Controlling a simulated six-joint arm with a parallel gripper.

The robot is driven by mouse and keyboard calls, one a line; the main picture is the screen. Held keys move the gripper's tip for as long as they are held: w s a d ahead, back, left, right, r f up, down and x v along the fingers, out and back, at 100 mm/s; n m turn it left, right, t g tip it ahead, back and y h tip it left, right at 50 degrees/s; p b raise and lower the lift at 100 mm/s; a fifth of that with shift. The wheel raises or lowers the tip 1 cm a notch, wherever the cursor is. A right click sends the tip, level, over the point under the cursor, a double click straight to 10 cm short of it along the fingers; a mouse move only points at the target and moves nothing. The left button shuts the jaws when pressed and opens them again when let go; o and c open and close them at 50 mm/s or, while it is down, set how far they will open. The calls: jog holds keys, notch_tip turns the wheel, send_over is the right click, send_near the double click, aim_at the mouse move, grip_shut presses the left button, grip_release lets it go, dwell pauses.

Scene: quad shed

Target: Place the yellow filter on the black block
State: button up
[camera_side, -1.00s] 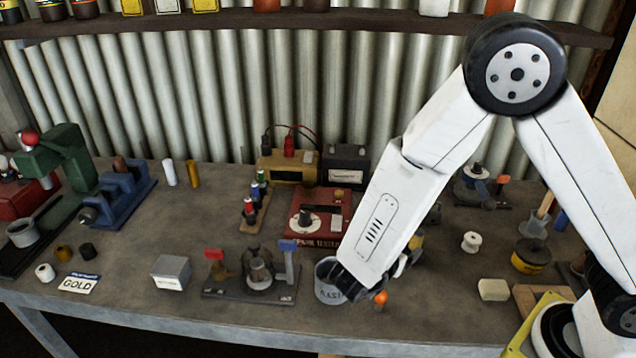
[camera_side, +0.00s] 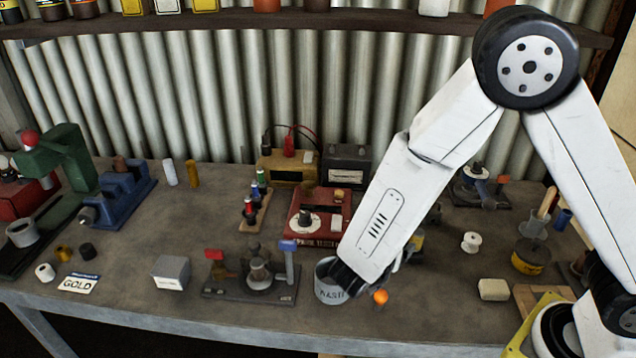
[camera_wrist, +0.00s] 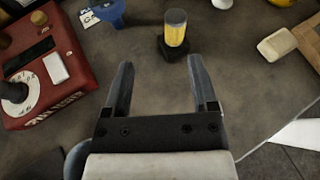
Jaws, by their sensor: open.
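The yellow filter (camera_wrist: 175,30), an upright yellow cylinder with a greyish top, stands at the black block (camera_wrist: 173,52) in the wrist view. Its lower end meets the block; I cannot tell whether it is fully seated. In the side view a yellow part (camera_side: 417,241) shows beside my forearm, mostly hidden, probably the filter. My gripper (camera_wrist: 159,68) is open, with nothing between its fingers. The filter and block are beyond the fingertips, slightly right of the middle of the gap, and apart from them.
A grey wash cup (camera_side: 328,283) and an orange knob (camera_side: 380,296) are close to my wrist. The red tester (camera_wrist: 45,70) is on the left of the wrist view, a pale block (camera_wrist: 277,45) on the right. Bare bench surrounds the black block's near side.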

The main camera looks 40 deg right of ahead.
jog(key=w+a+r+n+t+y, duration=0.2)
jog(key=w+n+t+y, duration=0.5)
jog(key=n, duration=1.6)
jog(key=s+d+n+g+y, duration=0.2)
jog(key=s+n+g, duration=0.2)
jog(key=n, duration=0.9)
jog(key=s+d+n+g+y, duration=0.3)
jog(key=s+n, duration=0.4)
jog(key=n, duration=0.7)
jog(key=shift+s+r+g, duration=0.35)
jog(key=shift+r+g, duration=0.1)
jog(key=shift+g, duration=0.05)
